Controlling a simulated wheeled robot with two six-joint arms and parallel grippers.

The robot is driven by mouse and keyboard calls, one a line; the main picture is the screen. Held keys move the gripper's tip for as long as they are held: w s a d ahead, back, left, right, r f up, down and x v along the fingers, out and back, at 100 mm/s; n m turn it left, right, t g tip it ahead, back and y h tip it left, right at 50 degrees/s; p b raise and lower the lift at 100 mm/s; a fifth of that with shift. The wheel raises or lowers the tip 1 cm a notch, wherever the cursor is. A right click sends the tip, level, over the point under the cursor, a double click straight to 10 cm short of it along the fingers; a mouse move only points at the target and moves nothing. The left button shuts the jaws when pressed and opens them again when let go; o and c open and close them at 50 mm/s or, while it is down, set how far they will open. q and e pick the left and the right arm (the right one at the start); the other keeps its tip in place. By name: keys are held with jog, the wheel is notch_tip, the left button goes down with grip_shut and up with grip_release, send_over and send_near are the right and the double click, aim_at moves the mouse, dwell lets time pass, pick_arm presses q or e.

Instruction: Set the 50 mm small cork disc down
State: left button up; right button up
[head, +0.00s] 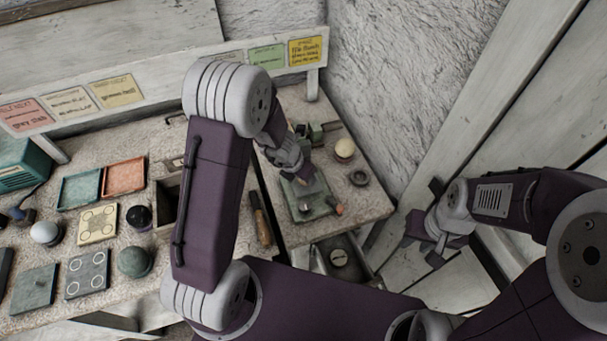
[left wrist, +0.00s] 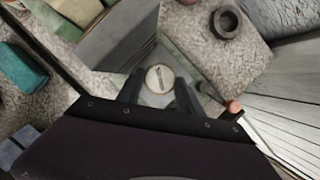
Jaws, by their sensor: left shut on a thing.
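The small cork disc (left wrist: 160,79) is a pale round piece with a dark mark on its face. In the left wrist view it sits between the two dark fingers of my left gripper (left wrist: 157,90), which is shut on it. In the head view my left gripper (head: 304,186) is over a grey-green board (head: 318,212) on the right-hand bench, partly hidden by its own wrist. I cannot tell how high the disc is above the board. My right gripper (head: 423,250) is open and empty, low at the right, away from the bench.
A dark ring (head: 358,178), a pale ball (head: 344,148) and a small reddish piece (head: 338,208) are near the board. An open metal box (head: 366,268) below the bench edge holds a round pale piece (head: 339,257). Trays, including an orange one (head: 125,176), crowd the left bench.

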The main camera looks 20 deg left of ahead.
pick_arm(q)
jog(key=shift+f+b, duration=0.7)
jog(key=o, duration=1.4)
jog(key=shift+c, duration=0.2)
jog(key=shift+r, duration=0.1)
notch_tip(320, 180, up, 4)
jog(key=p, duration=0.4)
